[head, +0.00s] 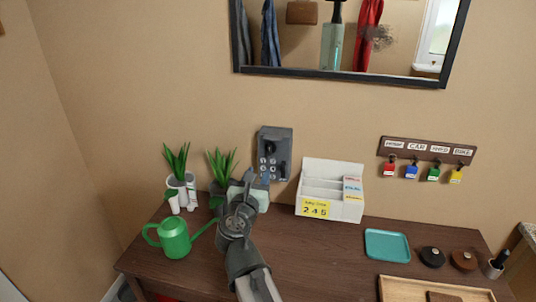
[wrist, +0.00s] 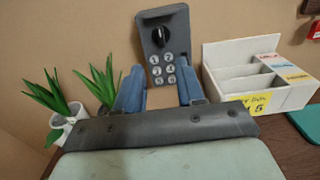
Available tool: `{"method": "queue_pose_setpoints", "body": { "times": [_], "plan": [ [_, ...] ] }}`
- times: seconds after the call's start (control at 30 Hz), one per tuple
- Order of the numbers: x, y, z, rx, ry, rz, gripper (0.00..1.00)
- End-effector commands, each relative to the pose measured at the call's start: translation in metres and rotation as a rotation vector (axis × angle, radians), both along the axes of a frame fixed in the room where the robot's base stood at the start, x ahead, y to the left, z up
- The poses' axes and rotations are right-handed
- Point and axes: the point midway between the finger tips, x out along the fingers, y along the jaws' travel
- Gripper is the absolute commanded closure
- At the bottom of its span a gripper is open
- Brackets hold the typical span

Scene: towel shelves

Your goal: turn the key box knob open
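The grey key box (head: 275,154) is mounted on the wall above the back of the desk, with numbered round buttons on its lower half. Its black knob (head: 269,147) is on the upper half. In the wrist view the key box (wrist: 165,47) is straight ahead, and its knob (wrist: 160,37) shows a light pointer mark. My gripper (wrist: 160,68) has its two blue fingers apart with nothing between them, below the knob in the picture. In the head view my gripper (head: 252,180) is in front of the lower key box, its fingertips partly hidden by my wrist.
A white organizer (head: 330,190) with a yellow number card stands right of the key box. Potted plants (head: 221,165) and a green watering can (head: 174,238) are at left. A key rack (head: 428,150) with coloured tags, a teal tray (head: 387,245) and dark discs (head: 432,257) are at right.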

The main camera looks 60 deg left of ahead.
Motion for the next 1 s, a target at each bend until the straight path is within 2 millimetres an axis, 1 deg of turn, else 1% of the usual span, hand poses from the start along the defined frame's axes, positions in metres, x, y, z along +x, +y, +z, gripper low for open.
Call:
{"method": "queue_pose_setpoints", "body": {
  "times": [0.03, 0.4, 0.6, 0.8, 1.0],
  "plan": [
    [0.007, 0.008, 0.0, 0.001, 0.001, -0.002, 0.62],
    [0.053, 0.054, 0.0, 0.002, 0.002, -0.003, 0.62],
    [0.073, 0.074, 0.0, 0.002, 0.002, -0.003, 0.62],
    [0.085, 0.084, 0.0, 0.002, 0.002, -0.002, 0.62],
    [0.088, 0.086, 0.0, 0.002, 0.002, -0.003, 0.62]
  ]
}}
